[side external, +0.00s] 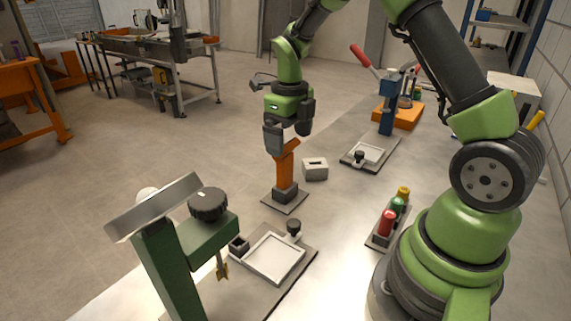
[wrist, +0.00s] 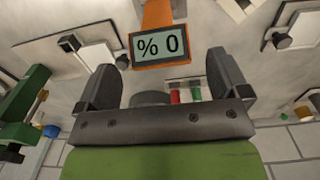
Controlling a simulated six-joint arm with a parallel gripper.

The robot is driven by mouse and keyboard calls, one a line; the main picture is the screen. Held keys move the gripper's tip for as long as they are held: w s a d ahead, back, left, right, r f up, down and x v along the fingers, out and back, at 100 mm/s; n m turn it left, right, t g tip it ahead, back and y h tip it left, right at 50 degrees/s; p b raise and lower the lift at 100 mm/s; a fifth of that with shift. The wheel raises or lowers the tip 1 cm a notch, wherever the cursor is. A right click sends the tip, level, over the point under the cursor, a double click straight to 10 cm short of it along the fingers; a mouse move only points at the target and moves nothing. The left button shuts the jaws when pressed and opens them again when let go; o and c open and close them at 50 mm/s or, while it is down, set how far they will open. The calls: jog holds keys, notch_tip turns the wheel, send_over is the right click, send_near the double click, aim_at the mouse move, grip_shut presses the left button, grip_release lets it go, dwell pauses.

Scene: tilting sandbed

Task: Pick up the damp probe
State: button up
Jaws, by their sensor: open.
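The damp probe (side external: 285,163) is an orange upright tool standing in a dark block on a small base plate in the side view. In the wrist view, the probe's orange head (wrist: 160,62) carries a display reading "% 0". My gripper (side external: 288,134) is at the top of the probe, pointing down. In the wrist view my gripper (wrist: 163,72) has its two dark fingers wide apart, with the probe's head between and beyond their tips. There is a visible gap on each side, so it holds nothing. Its depth relative to the probe is hard to tell.
A grey slotted block (side external: 315,169) stands right of the probe. A green stand with a black knob (side external: 208,204) and a square white tray (side external: 271,258) are in front. A rack of coloured bottles (side external: 393,213) is at right. A red-levered press (side external: 388,104) stands behind.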

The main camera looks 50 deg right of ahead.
aim_at(286, 156)
jog(key=f, duration=0.5)
jog(key=shift+w+f, duration=0.2)
jog(key=shift+w, duration=0.2)
jog(key=c, duration=1)
